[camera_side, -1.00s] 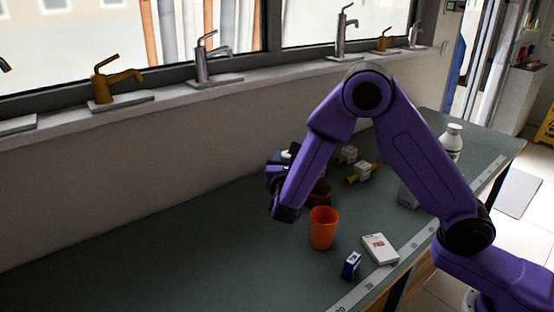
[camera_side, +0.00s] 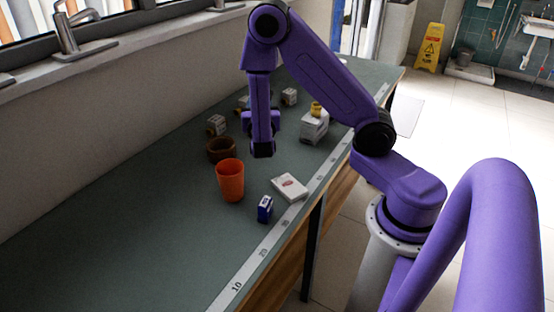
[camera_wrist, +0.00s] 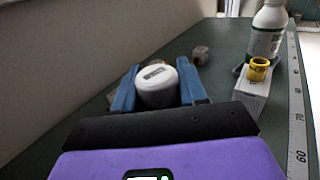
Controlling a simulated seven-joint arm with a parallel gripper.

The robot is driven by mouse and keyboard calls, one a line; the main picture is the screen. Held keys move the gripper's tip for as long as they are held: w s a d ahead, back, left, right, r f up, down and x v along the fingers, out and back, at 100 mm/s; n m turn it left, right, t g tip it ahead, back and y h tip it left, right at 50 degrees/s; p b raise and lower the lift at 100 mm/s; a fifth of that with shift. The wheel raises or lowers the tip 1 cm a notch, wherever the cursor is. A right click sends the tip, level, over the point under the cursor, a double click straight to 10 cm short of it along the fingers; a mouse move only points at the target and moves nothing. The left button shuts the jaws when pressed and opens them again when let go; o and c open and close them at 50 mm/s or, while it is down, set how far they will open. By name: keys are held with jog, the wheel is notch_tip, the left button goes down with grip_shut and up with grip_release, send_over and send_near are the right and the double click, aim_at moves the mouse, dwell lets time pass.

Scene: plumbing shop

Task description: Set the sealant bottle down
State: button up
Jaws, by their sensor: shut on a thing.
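The sealant bottle (camera_wrist: 156,88) shows in the wrist view as a pale, round-topped thing with a small dark label on its top. My gripper (camera_wrist: 156,72) is shut on it, one blue finger on each side. Its lower part is hidden by my gripper, so I cannot tell whether it touches the bench. In the side view my wrist hangs over the green bench (camera_side: 130,235), right of the brown bowl (camera_side: 221,150). The fingers and the bottle are hidden behind it there.
An orange cup (camera_side: 230,180), blue box (camera_side: 265,209) and flat white box (camera_side: 290,187) stand nearer the front. Beyond is a white bottle with a green label (camera_wrist: 267,35). The bench's near left is clear.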

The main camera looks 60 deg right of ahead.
jog(key=s+d+f, duration=0.3)
jog(key=d+f, duration=0.1)
jog(key=f, duration=0.4)
jog(key=shift+d+f+m+g+h, duration=0.15)
jog(key=shift+f+m+g+h, duration=0.15)
jog(key=shift+g, duration=0.1)
jog(key=shift+f, duration=0.15)
dwell(0.3)
jog(key=o, duration=1.1)
